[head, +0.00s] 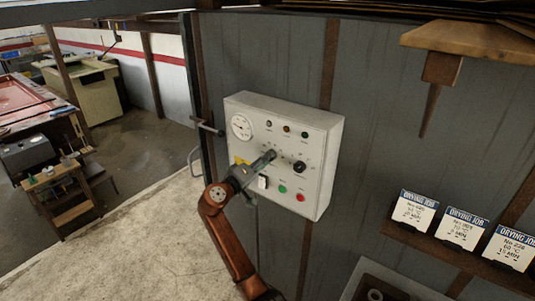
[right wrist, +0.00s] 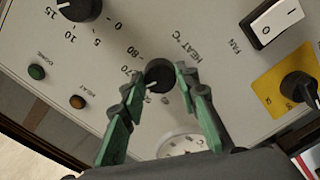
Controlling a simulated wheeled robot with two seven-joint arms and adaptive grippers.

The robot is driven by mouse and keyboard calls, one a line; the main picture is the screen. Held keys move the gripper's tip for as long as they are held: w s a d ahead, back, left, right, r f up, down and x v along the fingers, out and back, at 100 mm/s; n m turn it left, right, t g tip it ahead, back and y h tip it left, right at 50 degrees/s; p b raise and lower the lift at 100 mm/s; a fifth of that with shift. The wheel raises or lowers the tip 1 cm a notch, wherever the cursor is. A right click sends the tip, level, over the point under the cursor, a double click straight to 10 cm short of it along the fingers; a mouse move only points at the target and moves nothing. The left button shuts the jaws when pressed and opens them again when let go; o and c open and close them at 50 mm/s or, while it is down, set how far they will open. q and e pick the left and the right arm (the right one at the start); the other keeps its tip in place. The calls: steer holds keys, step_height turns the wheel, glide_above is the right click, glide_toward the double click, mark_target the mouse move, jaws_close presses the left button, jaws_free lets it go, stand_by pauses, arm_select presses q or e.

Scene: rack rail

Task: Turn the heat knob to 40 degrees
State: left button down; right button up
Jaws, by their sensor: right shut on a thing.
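The heat knob (right wrist: 158,75) is a round black dial on the pale control panel (head: 310,137). In the right wrist view it sits beside the HEAT °C label, with 70 and 80 readable on its scale; the other numbers are hidden or too small to read. A small white mark shows at its lower left edge, and I cannot tell its exact reading. My right gripper (right wrist: 159,78) is shut on the knob, with one green finger on each side. In the head view my right gripper (head: 268,158) covers the knob. My left gripper is not in view.
A second black knob (head: 300,167) with a 0 to 15 scale is close to the right of my gripper. A white fan switch (right wrist: 277,22) and a yellow-backed rotary switch (right wrist: 298,88) are near. A shelf (head: 440,245) with drying job cards stands at right.

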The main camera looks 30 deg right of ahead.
steer(key=shift+n+p, duration=7.4)
steer(key=shift+p, duration=0.5)
steer(key=o, duration=1.1)
steer(key=shift+o, duration=0.2)
steer(key=v, duration=1.2)
steer(key=shift+f, duration=0.1)
